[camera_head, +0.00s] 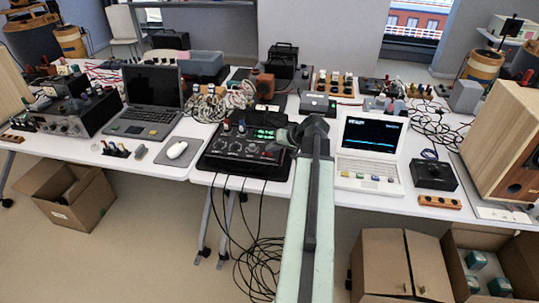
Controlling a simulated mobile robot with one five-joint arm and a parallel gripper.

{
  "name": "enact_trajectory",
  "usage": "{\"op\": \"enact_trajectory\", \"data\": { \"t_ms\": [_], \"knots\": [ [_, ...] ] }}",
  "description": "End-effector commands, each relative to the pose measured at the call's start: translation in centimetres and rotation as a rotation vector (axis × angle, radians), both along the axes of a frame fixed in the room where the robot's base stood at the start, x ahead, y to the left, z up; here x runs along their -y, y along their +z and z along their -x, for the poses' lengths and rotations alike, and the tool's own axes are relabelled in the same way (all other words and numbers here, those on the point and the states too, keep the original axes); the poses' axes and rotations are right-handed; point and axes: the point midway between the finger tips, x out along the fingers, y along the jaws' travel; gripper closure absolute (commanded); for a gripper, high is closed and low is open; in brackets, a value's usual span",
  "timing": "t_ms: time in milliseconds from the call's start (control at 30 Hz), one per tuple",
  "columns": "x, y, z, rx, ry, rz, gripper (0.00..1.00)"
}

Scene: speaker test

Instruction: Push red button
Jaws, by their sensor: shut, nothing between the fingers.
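My arm reaches up from the bottom of the view, and my dark gripper (309,127) is at its far end, seen from behind. The gripper is shut and empty. In the picture it lies over the right edge of a black control box (228,160) with knobs and a green lit display. Small reddish marks show on this box near the gripper, but I cannot tell whether one is the red button. The gripper hides part of that area. Whether it touches the box cannot be told.
A white laptop (369,155) stands just right of the gripper, with a black box (433,175) beyond it. A grey laptop (153,95) and a mouse (178,150) are to the left. A wooden speaker (508,150) stands far right. Cables hang below the table; open cartons stand on the floor.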

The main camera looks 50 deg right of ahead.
Motion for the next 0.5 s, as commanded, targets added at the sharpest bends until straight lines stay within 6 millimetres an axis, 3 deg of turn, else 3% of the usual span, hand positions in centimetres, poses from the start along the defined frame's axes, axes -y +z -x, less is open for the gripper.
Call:
{"op": "enact_trajectory", "data": {
  "t_ms": [500],
  "knots": [
    [-0.01,-0.7,0.0,0.0,0.0,0.0,1.0]
  ]
}}
